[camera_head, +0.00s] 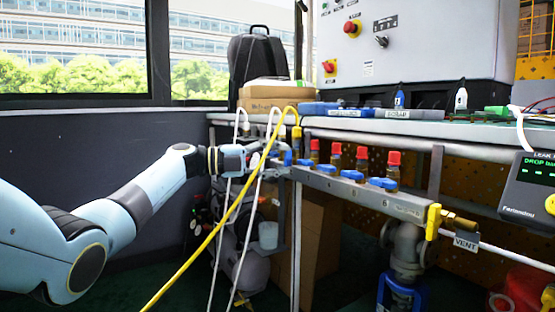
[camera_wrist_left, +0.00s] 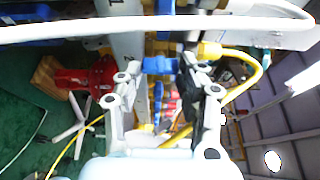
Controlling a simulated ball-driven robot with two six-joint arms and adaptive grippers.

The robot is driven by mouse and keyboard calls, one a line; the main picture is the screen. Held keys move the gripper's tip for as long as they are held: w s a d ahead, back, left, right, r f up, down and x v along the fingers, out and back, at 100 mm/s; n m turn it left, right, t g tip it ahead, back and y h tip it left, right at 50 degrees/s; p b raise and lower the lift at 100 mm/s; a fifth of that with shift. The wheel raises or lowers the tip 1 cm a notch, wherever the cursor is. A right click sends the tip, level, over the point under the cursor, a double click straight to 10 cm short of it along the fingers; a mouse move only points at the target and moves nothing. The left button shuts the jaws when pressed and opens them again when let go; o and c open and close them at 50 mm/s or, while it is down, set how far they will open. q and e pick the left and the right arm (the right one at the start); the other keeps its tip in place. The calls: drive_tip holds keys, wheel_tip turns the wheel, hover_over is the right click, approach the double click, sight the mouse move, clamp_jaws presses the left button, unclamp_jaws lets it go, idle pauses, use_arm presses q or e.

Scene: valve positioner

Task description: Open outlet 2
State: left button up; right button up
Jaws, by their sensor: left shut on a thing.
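The grey manifold bar (camera_head: 345,190) runs along the bench front, with several blue lever handles (camera_head: 352,174) and red-capped outlets (camera_head: 362,153) on it. The number 6 shows near its right end; I cannot read the number 2 in the head view. My left gripper (camera_head: 278,157) is at the bar's left end, among the hoses, which partly hide it. In the left wrist view, its two fingers (camera_wrist_left: 158,72) close on a blue handle (camera_wrist_left: 158,65). My right gripper is not in view.
A yellow hose (camera_head: 225,222) and white hoses (camera_head: 216,245) hang close around my left gripper. A yellow handle (camera_head: 433,221) and a VENT tag (camera_head: 466,241) are at the bar's right end. A leak meter (camera_head: 530,185) stands at the far right.

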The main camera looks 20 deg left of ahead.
use_arm(q)
drive_tip(key=shift+f, duration=0.15)
idle(0.3)
drive_tip(key=o, duration=0.9)
drive_tip(key=shift+s+a, duration=0.1)
drive_tip(key=v, duration=1.1)
drive_tip(key=shift+s+a, duration=0.15)
drive_tip(key=shift+a, duration=0.25)
